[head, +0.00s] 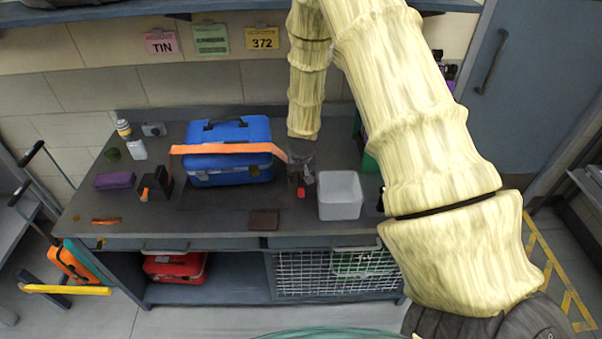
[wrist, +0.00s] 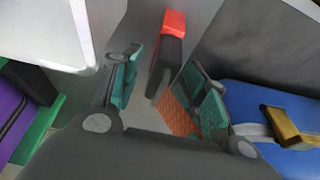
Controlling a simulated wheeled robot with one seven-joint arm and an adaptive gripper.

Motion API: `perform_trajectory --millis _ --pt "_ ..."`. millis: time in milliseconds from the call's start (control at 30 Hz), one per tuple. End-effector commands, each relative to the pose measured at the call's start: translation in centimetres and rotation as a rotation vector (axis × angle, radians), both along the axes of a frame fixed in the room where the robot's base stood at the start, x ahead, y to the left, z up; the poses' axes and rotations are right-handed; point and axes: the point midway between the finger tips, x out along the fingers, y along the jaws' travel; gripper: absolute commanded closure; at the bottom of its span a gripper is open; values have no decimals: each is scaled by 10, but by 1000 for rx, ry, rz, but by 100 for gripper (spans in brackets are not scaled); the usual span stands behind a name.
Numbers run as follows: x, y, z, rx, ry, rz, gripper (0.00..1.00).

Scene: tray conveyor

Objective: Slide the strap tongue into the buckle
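A blue case (head: 229,166) stands on the workbench with an orange strap (head: 225,148) across its top. The strap reaches past the case's right side to my gripper (head: 302,172). In the wrist view, my gripper (wrist: 163,88) has its green-padded fingers apart. A black piece with a red end (wrist: 170,55), seemingly the buckle, shows in the gap, clear of both fingers. Its red part (head: 301,192) shows just below my gripper in the head view. Textured orange webbing (wrist: 176,117) lies beside the right finger, which partly hides it. The strap tongue itself cannot be made out.
A white bin (head: 340,195) stands close on the right of my gripper. A black holder with orange (head: 157,185), a purple item (head: 115,180) and a brown pad (head: 263,220) lie on the bench. The front middle is mostly clear. A wall shelf (head: 130,10) hangs above.

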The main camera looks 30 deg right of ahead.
Motion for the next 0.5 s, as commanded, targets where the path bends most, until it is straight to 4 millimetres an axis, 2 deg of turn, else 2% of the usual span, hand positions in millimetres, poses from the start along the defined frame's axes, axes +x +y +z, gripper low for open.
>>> perform_trajectory --millis 267,500 --pt "0 0 1 0 0 0 56" --pt "-7 4 22 -1 -1 0 56"
